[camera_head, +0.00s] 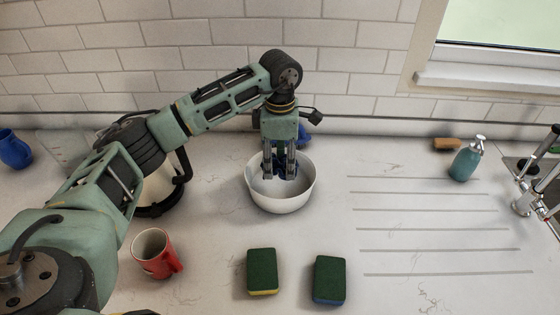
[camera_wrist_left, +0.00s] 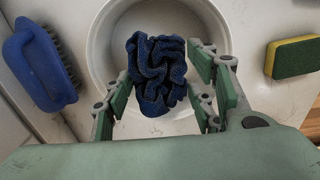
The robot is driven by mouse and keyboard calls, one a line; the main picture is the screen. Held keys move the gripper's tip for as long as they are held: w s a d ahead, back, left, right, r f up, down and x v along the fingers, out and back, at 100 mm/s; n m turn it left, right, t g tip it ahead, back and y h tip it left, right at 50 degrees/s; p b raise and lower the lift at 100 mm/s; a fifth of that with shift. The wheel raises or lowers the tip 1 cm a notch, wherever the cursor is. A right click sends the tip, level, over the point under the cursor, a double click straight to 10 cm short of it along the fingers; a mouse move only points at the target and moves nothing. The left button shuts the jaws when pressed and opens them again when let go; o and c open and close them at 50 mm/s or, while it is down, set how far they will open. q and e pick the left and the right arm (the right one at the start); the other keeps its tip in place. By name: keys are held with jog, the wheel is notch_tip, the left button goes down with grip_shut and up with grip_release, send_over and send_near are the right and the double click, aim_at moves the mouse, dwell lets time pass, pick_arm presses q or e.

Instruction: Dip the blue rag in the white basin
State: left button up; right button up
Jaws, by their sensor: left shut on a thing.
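The white basin (camera_head: 283,203) stands on the counter near the middle of the head view. My left gripper (camera_head: 281,175) points down into it, with its fingertips inside the rim. It is shut on the blue rag (camera_wrist_left: 157,72), a crumpled dark blue cloth that shows between the fingers in the left wrist view. In that view the white basin (camera_wrist_left: 101,40) surrounds the rag, and the left gripper's fingers (camera_wrist_left: 160,98) flank it. In the head view the rag is mostly hidden by the fingers. Whether it touches the basin's bottom I cannot tell. My right gripper is not in view.
A red mug (camera_head: 156,253) and two green-topped sponges (camera_head: 262,271) (camera_head: 329,279) stand in front. A kettle (camera_head: 160,190) is left of the basin. A blue brush (camera_wrist_left: 40,64) lies beside it. A soap bottle (camera_head: 466,160) and faucet (camera_head: 535,190) are right. The ribbed counter between is clear.

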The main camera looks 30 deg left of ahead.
pick_arm(q)
jog(key=shift+r+p, duration=1)
jog(key=shift+r, duration=0.95)
